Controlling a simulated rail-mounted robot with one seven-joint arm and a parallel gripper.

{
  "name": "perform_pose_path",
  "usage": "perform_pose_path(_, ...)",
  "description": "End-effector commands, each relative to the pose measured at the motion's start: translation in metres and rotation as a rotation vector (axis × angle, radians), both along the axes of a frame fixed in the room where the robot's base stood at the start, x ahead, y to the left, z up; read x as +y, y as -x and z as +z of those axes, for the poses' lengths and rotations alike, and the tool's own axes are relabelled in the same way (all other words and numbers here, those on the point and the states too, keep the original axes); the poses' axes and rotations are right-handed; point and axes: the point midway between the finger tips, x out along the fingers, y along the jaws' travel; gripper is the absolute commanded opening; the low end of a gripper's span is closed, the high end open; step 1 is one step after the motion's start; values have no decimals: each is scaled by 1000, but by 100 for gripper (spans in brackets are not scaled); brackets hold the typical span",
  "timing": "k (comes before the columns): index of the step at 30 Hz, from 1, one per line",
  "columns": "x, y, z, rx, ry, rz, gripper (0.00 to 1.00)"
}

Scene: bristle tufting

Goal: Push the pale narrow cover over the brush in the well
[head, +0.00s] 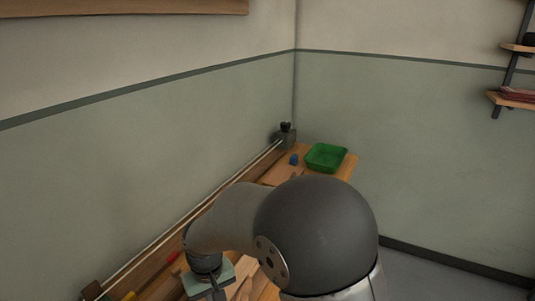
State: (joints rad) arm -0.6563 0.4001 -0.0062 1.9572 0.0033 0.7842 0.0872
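My gripper (212,291) points down at the bottom edge of the head view, over the wooden bench. Its fingers are dark, small and partly cut off by the frame, so I cannot tell whether they are open or shut. A pale grey-green flat piece (228,272) shows right beside and behind the gripper. I cannot tell whether it is the narrow cover or whether the gripper touches it. I cannot make out the brush or the well; my arm and the frame edge hide much of the bench.
The wooden bench (347,170) runs along the left wall. A green tray (326,157) and a small blue object (294,159) stand at its far end. Red (173,257) and yellow (129,297) items lie along the wall side. Shelves (513,99) hang at the upper right.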

Motion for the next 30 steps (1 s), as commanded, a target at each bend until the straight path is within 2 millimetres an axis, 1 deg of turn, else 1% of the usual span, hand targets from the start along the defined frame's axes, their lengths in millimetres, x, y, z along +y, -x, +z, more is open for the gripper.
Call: perform_pose_path(30, -17, -32, 0, 1, 1, -1, 0)
